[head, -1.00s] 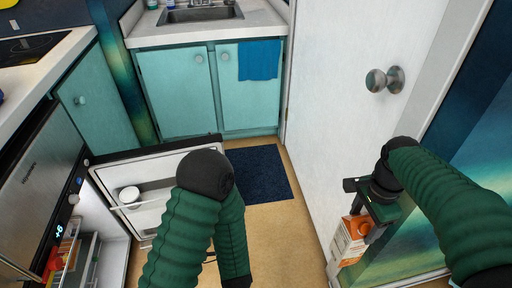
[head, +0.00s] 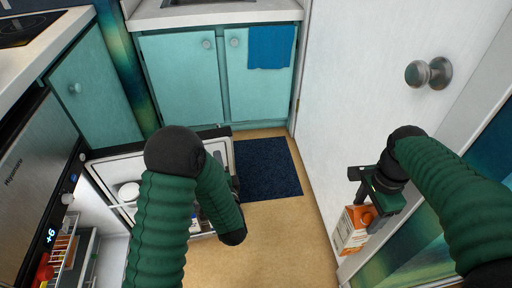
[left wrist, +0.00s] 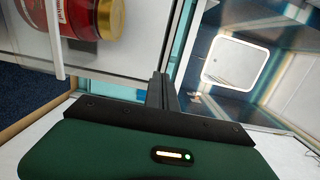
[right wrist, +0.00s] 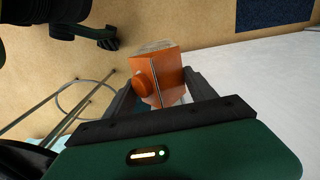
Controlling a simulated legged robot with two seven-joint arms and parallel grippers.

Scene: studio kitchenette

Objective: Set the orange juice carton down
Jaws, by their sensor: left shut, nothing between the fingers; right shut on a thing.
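The orange juice carton (head: 352,230) is orange and white and hangs in my right gripper (head: 366,205), above the floor beside the white door. In the right wrist view the fingers close on the carton (right wrist: 165,78), with its orange cap facing left. My right gripper is shut on it. My left gripper shows in the left wrist view (left wrist: 163,92) with its fingers together and nothing between them. In the head view my left arm hides most of that hand, near the open fridge door.
The open fridge (head: 40,180) stands at left, its door (head: 120,170) swung out with containers on its shelf. A red jar (left wrist: 82,15) is close in the left wrist view. A dark blue mat (head: 268,168) lies before teal cabinets. Bare floor (head: 280,235) lies between my arms.

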